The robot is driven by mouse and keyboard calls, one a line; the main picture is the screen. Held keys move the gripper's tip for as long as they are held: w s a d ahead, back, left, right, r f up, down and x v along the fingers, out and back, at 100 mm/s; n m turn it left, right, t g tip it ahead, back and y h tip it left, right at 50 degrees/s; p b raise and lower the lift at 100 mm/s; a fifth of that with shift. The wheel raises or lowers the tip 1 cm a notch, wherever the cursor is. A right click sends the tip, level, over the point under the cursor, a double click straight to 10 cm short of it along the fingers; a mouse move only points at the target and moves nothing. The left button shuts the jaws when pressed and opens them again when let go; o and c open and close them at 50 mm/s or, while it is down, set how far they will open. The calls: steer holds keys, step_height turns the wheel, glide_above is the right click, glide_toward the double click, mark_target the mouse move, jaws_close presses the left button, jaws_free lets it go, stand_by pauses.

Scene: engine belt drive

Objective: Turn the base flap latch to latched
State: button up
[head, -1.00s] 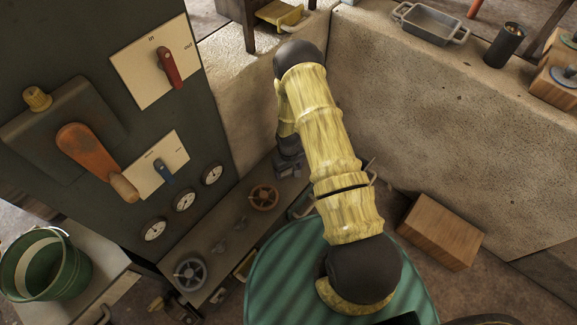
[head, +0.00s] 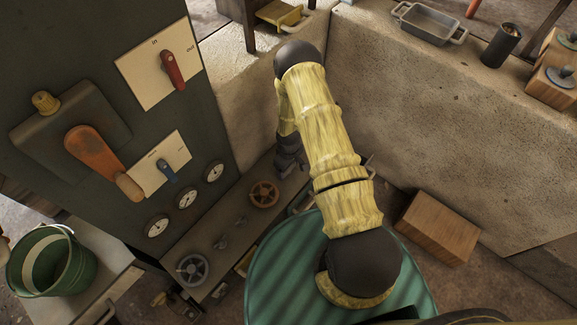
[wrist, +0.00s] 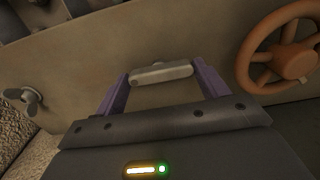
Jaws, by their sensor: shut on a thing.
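A small pale grey bar-shaped handle (wrist: 162,73), which looks like the base flap latch, sits on the tan panel in the wrist view. It lies almost level across the picture, its right end slightly higher. My gripper (wrist: 163,84) has its two purple fingers at the bar's two ends and is shut on it. In the head view my gripper (head: 287,160) is low, beyond the brown handwheel at the far end of the base shelf. There the latch is hidden by my gripper and arm. No latch markings are readable.
The brown handwheel (head: 263,194) is close to my gripper; in the wrist view a handwheel (wrist: 292,62) stands at right. A wing-shaped knob (wrist: 31,100) is at left. The dark control panel (head: 100,50) rises left, the stone wall (head: 430,120) right, and a green drum (head: 290,265) stands in front.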

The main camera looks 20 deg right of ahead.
steer(key=o, duration=1)
step_height(320, 180, up, 17)
steer(key=p, duration=0.5)
steer(key=shift+r, duration=0.2)
steer(key=s+r+m+t, duration=0.1)
steer(key=s+r+m, duration=0.1)
steer(key=r, duration=0.7)
steer(key=s+r+m, duration=0.2)
steer(key=r, duration=0.7)
steer(key=s+r+m+t, duration=0.2)
steer(key=s+r+m, duration=0.1)
steer(key=s+r, duration=0.85)
steer(key=r+p, duration=0.9)
steer(key=p, duration=0.1)
steer(key=r+p, duration=1.9)
steer(key=shift+w+d+r+p, duration=0.15)
steer(key=shift+d+r+p, duration=0.15)
steer(key=shift+r+p, duration=0.1)
